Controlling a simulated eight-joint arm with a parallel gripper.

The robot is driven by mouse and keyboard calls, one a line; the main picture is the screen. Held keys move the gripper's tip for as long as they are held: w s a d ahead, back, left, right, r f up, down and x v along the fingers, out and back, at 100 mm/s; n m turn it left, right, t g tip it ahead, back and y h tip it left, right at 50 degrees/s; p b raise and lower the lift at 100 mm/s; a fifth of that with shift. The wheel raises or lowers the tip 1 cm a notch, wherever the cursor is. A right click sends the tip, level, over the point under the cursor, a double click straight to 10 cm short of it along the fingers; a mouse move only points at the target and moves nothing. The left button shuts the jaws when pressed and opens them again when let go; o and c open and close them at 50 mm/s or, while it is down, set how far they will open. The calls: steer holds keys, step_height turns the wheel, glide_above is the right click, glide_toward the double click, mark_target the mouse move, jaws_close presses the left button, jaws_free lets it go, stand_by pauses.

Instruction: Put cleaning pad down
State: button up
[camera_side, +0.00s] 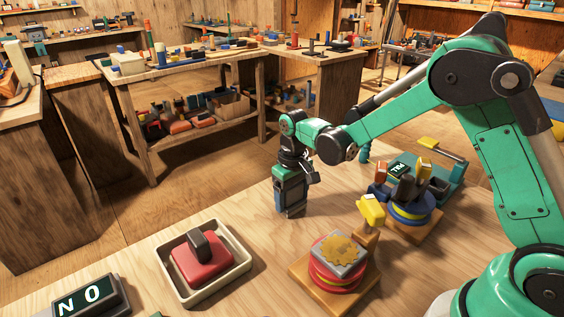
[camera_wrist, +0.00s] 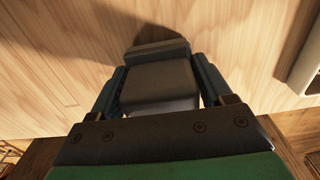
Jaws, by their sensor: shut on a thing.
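My gripper (camera_side: 291,210) points down, low over the wooden table, behind and to the right of the pale tray. In the wrist view, its two fingers (camera_wrist: 158,72) are on either side of a dark grey block (camera_wrist: 156,80), apparently the cleaning pad. A flat grey edge shows at the block's far end. In the side view the block is mostly hidden by the gripper, and I cannot tell whether it touches the table.
The pale tray (camera_side: 240,270) holds a red block (camera_side: 190,268) with a dark handle. A round stacked device (camera_side: 340,262) on a wooden base and other devices (camera_side: 408,208) stand right.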

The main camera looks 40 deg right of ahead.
steer(key=o, duration=1.4)
steer(key=shift+f, duration=0.1)
step_height(320, 180, up, 12)
steer(key=shift+f, duration=0.25)
steer(key=shift+s+r, duration=0.15)
steer(key=shift+r, duration=0.35)
steer(key=shift+s+a+r+t, duration=0.1)
steer(key=shift+s+t, duration=1.1)
steer(key=shift+s, duration=0.75)
steer(key=shift+s+a+f+t, duration=0.1)
steer(key=shift+s+t, duration=1.1)
steer(key=shift+s, duration=0.8)
steer(key=shift+s+a+r+t, duration=0.1)
steer(key=shift+s+t, duration=1.1)
steer(key=shift+s, duration=0.75)
